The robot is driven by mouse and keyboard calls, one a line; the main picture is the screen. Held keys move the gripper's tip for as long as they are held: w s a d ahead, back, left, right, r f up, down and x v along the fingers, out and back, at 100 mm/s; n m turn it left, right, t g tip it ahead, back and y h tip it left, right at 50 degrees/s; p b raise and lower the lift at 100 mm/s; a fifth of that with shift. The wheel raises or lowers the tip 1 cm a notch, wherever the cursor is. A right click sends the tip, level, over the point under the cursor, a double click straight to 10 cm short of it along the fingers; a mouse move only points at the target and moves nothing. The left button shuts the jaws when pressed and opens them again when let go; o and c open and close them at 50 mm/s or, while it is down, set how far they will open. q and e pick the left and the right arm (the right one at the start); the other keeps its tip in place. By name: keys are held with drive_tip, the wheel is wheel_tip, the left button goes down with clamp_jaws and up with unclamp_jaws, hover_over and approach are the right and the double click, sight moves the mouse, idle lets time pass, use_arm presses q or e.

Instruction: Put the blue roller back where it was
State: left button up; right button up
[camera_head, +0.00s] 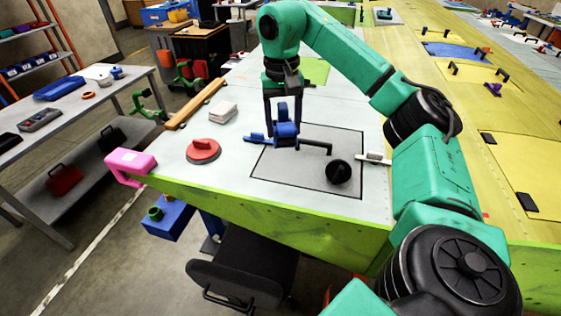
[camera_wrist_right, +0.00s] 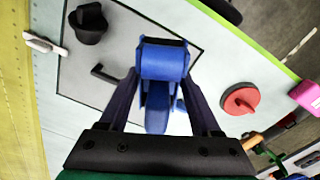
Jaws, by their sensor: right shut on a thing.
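The blue roller (camera_head: 285,131) is between the fingers of my right gripper (camera_head: 283,118), over the black-outlined square (camera_head: 262,170) on the pale table top. In the right wrist view, the roller (camera_wrist_right: 163,62) sits between the two dark fingers (camera_wrist_right: 165,105), which are shut on it. I cannot tell whether it touches the surface. A black bent rod (camera_head: 318,147) and a blue piece (camera_head: 256,138) show on either side of the roller; I cannot tell whether they are one separate tool behind it. My left gripper is not in view.
A black knob (camera_head: 338,173) stands in the outlined square. A white marker-like item (camera_head: 373,158) lies at its right edge.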

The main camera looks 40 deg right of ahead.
drive_tip(key=b, duration=0.2)
hover_over(281, 171)
drive_tip(key=f, duration=0.6)
drive_tip(key=shift+s+d+f, duration=0.1)
drive_tip(key=shift+s+f, duration=0.2)
drive_tip(key=shift+f, duration=0.1)
drive_tip(key=shift+w+f+p, duration=0.25)
drive_tip(key=shift+w+f, duration=0.1)
drive_tip(key=shift+f, duration=0.25)
drive_tip(key=shift+w+f+p, duration=0.2)
drive_tip(key=shift+w+f, duration=0.1)
drive_tip(key=shift+f, duration=0.3)
drive_tip(key=shift+s+f+p, duration=0.25)
drive_tip(key=shift+f+p, duration=0.05)
drive_tip(key=shift+f, duration=0.95)
drive_tip(key=shift+s+f, duration=0.1)
drive_tip(key=shift+s, duration=0.05)
drive_tip(key=o, duration=1.3)
drive_tip(key=shift+f, duration=0.15)
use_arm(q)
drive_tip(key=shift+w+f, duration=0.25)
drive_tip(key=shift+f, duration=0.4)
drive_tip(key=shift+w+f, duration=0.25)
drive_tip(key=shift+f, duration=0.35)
